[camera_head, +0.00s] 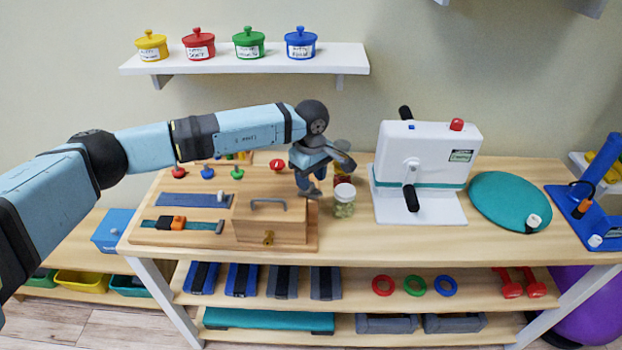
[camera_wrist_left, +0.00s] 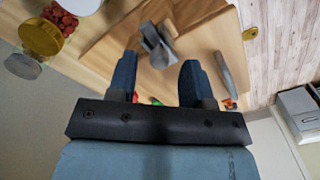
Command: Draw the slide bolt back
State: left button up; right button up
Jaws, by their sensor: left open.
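My left gripper (camera_head: 310,188) hangs over the right end of the wooden board (camera_head: 310,236), beside the box with the grey handle. In the left wrist view my left gripper (camera_wrist_left: 159,66) is open, its two dark fingers apart with nothing between them. A grey metal piece (camera_wrist_left: 155,44), apparently the slide bolt, sits on the wood just beyond the fingertips, roughly in line with the gap. In the head view the gripper and wrist largely hide that spot, so I cannot tell the bolt's position. My right gripper is not in view.
A lidded jar (camera_head: 344,201) stands close right of the gripper, with a red-filled jar (camera_head: 342,177) behind it. The box handle (camera_head: 268,203) rises to the left. A white crank machine (camera_head: 425,155) stands further right. The table's front strip is clear.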

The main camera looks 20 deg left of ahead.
pick_arm(q)
jog(key=shift+f, duration=0.65)
